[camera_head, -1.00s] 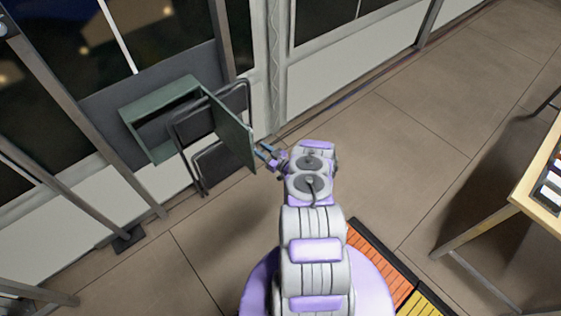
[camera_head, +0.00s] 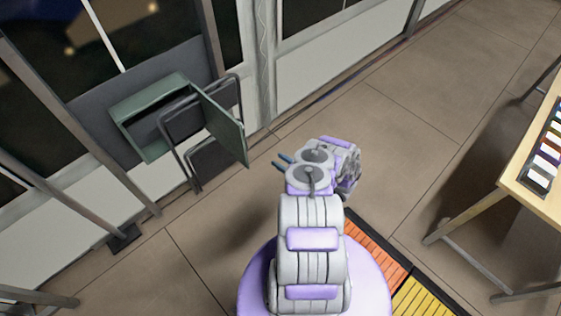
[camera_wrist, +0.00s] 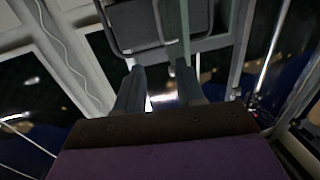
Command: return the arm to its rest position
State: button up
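My gripper (camera_head: 281,161) shows in the head view, drawn in close above my body and pointing left toward the wall. In the wrist view my gripper (camera_wrist: 160,82) has its two fingers apart with nothing between them. A green box (camera_head: 146,118) is mounted on the wall at the left of the head view, its door (camera_head: 222,127) swung open. My gripper is apart from the door, with bare floor between them.
A folding chair (camera_head: 212,156) leans by the wall beside the green box. A wooden table (camera_head: 517,171) with a row of coloured items stands at the right. Orange and yellow ribbed floor pieces (camera_head: 372,254) lie beside my body. Tiled floor (camera_head: 420,100) is clear between wall and table.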

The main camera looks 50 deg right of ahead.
dwell(0.4)
jog(key=w+d+r+g+h, duration=0.1)
jog(key=w+r+g, duration=0.1)
jog(key=w+r, duration=0.65)
jog(key=w+d+r+g+h, duration=0.15)
jog(key=w+r, duration=0.35)
jog(key=w, duration=0.6)
jog(key=a+r+g+h, duration=0.1)
jog(key=a+r+g, duration=0.2)
jog(key=a+r, duration=0.4)
jog(key=a+r+g, duration=0.3)
jog(key=a+r, duration=0.2)
jog(key=r, duration=0.5)
jog(key=s+a+r+m+g, duration=0.1)
jog(key=s+a+r+g, duration=0.1)
jog(key=s+a+r, duration=0.45)
jog(key=s+a+r+g, duration=0.2)
jog(key=s+a+r, duration=0.2)
jog(key=s+a, duration=0.4)
jog(key=s+a+r+g, duration=0.1)
jog(key=s+a+g, duration=0.1)
jog(key=s, duration=0.8)
jog(key=s+a+r+g+y, duration=0.1)
jog(key=s+a, duration=0.4)
jog(key=s, duration=0.6)
jog(key=s+a+r+g, duration=0.3)
jog(key=s+a, duration=0.1)
jog(key=s, duration=0.6)
jog(key=shift+s+r, duration=0.2)
